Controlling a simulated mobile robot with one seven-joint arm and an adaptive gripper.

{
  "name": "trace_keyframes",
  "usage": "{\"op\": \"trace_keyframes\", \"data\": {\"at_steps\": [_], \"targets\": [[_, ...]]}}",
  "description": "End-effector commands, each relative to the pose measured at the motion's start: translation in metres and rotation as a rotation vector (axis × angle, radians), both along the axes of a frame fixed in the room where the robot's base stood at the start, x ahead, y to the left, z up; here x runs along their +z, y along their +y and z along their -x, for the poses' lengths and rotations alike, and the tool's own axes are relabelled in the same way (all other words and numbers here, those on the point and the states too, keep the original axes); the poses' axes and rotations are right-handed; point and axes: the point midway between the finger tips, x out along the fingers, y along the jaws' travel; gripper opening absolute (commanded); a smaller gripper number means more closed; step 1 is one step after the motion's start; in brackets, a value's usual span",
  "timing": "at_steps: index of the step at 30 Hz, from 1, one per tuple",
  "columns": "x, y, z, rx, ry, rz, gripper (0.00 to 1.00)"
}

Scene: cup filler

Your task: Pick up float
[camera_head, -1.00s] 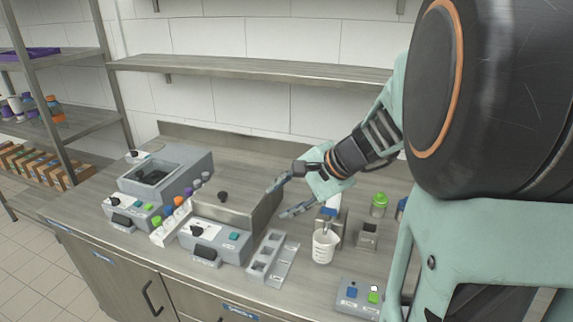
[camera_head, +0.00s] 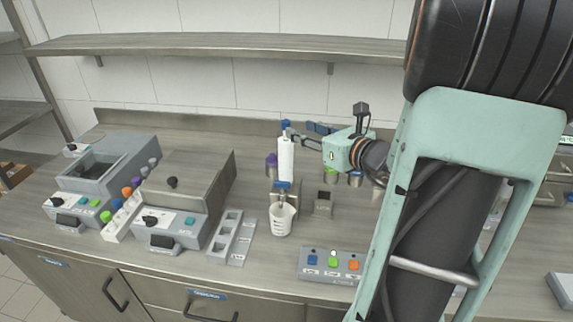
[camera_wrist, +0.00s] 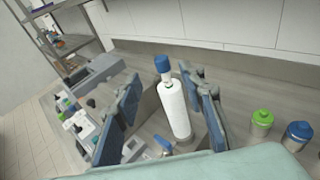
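A white upright cylinder with a blue cap (camera_head: 286,158) stands above the dispenser with the tap; it also shows in the wrist view (camera_wrist: 176,108). Nothing is labelled as the float, and I cannot tell whether this is it. My gripper (camera_head: 300,134) is at the cylinder's upper part, coming from the right. In the wrist view my gripper (camera_wrist: 168,112) is open, with the blue fingers apart on either side of the cylinder. Gaps show on both sides, so it looks untouched. A white beaker (camera_head: 281,221) sits under the tap.
A button panel (camera_head: 332,264) lies at the front. A slotted metal tray (camera_head: 229,238) and grey machines (camera_head: 185,198) stand to the left. Lidded jars, one green (camera_wrist: 262,121) and one blue (camera_wrist: 299,133), stand right of my gripper. A shelf (camera_head: 220,46) hangs behind.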

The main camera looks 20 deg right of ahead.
Motion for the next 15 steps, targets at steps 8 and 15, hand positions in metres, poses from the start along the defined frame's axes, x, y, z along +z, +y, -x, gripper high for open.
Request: {"op": "trace_keyframes", "data": {"at_steps": [8, 15], "targets": [[-0.007, 0.006, -0.031, 0.003, 0.001, 0.003, 0.37], [-0.009, 0.009, -0.055, 0.003, 0.003, 0.001, 0.37]]}}
